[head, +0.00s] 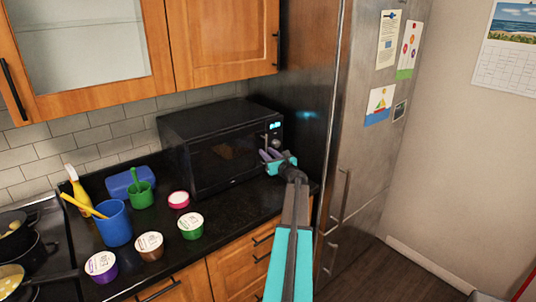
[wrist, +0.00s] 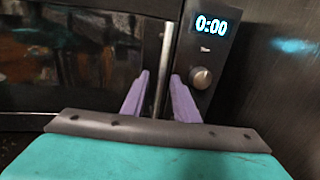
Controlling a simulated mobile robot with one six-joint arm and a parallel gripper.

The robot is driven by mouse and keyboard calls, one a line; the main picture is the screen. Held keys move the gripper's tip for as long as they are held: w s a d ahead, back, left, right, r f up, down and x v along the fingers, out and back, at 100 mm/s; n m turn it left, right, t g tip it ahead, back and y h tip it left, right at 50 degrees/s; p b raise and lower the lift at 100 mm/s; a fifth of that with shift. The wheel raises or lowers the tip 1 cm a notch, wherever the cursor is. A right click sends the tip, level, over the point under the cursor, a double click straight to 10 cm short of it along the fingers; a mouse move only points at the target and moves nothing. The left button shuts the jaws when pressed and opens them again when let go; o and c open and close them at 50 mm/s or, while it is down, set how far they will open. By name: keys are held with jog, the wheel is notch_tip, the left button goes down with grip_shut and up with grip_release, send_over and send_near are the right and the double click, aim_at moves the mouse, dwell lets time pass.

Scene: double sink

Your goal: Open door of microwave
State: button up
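The black microwave (head: 218,162) stands on the counter beside the fridge, with its door shut. Its upright silver door handle (wrist: 164,62) shows in the wrist view, left of the control panel with the 0:00 display (wrist: 211,25) and a round knob (wrist: 202,78). My gripper (head: 267,156) is at the right side of the microwave front. In the wrist view its purple fingers (wrist: 160,78) are open, one on each side of the handle, with gaps showing. I cannot tell how deep the handle sits between them.
The tall steel fridge (head: 335,190) stands close on the right. A blue cup (head: 115,226), a green cup (head: 141,197) and several small lidded tubs, such as a green one (head: 190,226), stand on the counter (head: 235,218) in front and left of the microwave. Cabinets (head: 225,40) hang above.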

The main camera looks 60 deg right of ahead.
grip_shut()
jog(key=shift+a, duration=0.2)
